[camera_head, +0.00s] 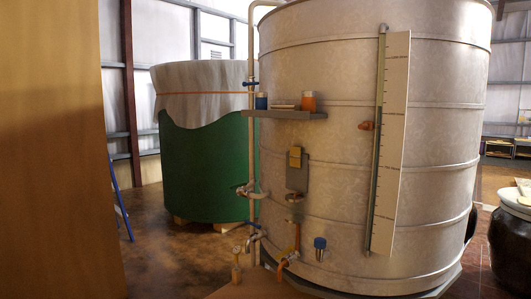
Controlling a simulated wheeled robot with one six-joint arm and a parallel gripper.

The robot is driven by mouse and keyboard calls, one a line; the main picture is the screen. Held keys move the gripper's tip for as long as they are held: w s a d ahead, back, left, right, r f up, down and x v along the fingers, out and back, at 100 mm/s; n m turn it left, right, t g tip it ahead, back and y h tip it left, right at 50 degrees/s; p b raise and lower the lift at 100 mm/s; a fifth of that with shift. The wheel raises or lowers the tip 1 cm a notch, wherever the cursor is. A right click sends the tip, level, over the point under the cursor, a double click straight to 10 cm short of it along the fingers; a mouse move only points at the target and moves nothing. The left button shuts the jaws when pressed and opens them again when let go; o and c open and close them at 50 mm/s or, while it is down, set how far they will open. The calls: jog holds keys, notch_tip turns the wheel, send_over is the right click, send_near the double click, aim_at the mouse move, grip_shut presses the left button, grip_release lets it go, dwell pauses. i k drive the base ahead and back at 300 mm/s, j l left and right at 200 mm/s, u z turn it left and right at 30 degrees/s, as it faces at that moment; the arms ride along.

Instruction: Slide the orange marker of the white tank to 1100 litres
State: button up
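The white tank (343,190) stands large in the middle right, a pale metal cylinder with horizontal bands. A tall white scale board (391,150) with dark tick marks is fixed upright on its front right. Its numbers are too small to read. A thin greenish vertical rail or tube (378,150) runs along the board's left edge. The orange marker (367,126) sits at the left of this rail, a little above the middle of the scale. Which litre mark it stands level with cannot be read. My gripper is not in view.
A small shelf (290,114) juts from the tank with an orange-and-white container (308,101) and a blue one (261,101). Pipes and valves (248,190) line the tank's left. A green tank (204,165) stands behind, a dark jar (511,245) at right. A brown panel (55,150) fills the left.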

aim_at(366, 125)
jog(key=z, duration=1.05)
